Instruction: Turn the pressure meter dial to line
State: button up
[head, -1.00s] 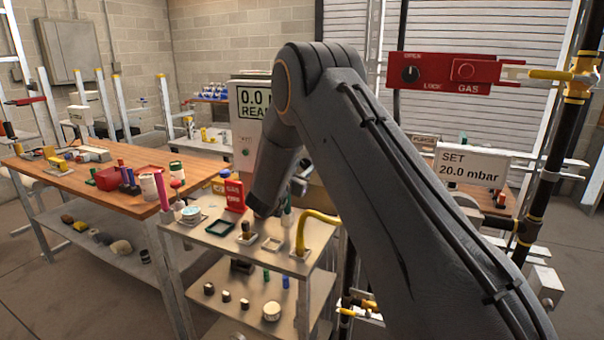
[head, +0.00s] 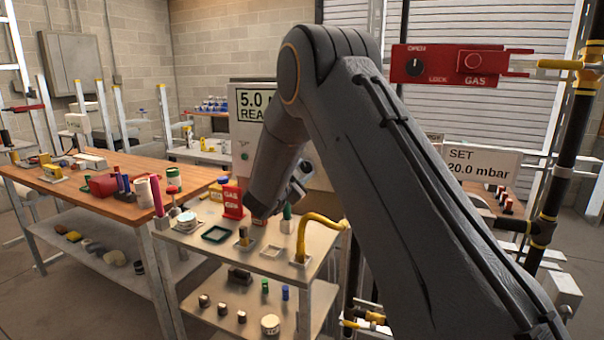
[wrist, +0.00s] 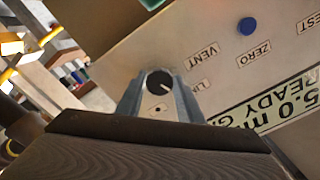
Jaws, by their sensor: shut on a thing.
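The pressure meter (head: 242,165) is a pale box behind my arm in the head view, its display partly hidden and starting with 5.0. The black dial (wrist: 159,79) has a white pointer slanting to the lower right, towards a label starting with LI that my right finger partly covers. The VENT label (wrist: 203,55) is above that one. My gripper (wrist: 160,90) has its fingers on both sides of the dial and is shut on it.
A blue button (wrist: 246,26) sits by the ZERO label. A metal cart (head: 215,262) with small parts and a yellow hose (head: 318,222) stands below the meter. A wooden bench (head: 120,205) is at left. A red gas panel (head: 455,66) and SET 20.0 mbar sign (head: 480,165) are at right.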

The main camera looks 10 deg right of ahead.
jog(key=shift+r, duration=0.1)
jog(key=o, duration=1.1)
jog(key=shift+w, duration=0.1)
jog(key=shift+c, duration=0.2)
jog(key=shift+a, duration=0.1)
jog(key=b+v, duration=0.1)
jog(key=v, duration=0.6)
jog(key=shift+s+b, duration=0.35)
jog(key=shift+a, duration=0.15)
